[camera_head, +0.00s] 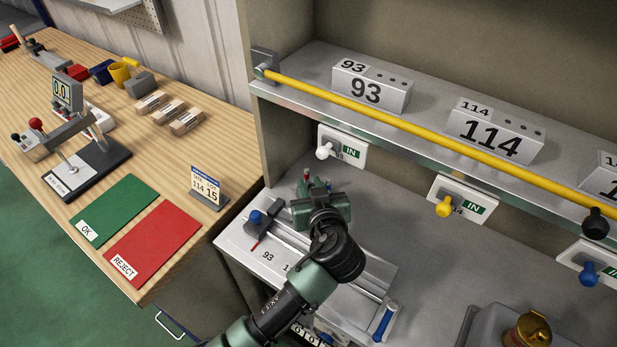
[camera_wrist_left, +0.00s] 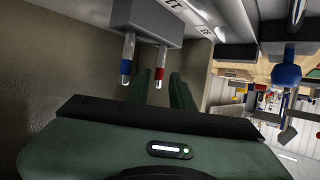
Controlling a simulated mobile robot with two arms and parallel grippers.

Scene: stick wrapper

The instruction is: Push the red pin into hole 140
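A red pin (camera_wrist_left: 160,66) and a blue pin (camera_wrist_left: 127,60) project from a grey block (camera_wrist_left: 148,20) in the left wrist view. In the head view a small red tip (camera_head: 306,173) shows just beyond my left gripper (camera_head: 312,188). My left gripper's two dark green fingers, also in the left wrist view (camera_wrist_left: 161,90), are apart, with the red pin's end seen between them. I cannot tell whether they touch it. A pale plate (camera_head: 232,237) below the arm carries the label 93 and a partly covered label. Hole 140 cannot be made out. My right gripper is not in view.
A yellow bar (camera_head: 400,125) runs along the shelf edge above, before blocks 93 (camera_head: 365,92) and 114 (camera_head: 490,138). White, yellow and blue knobs stick out below. A blue handle (camera_head: 385,322) and brass part (camera_head: 530,330) stand right. The wooden bench (camera_head: 165,170) is left.

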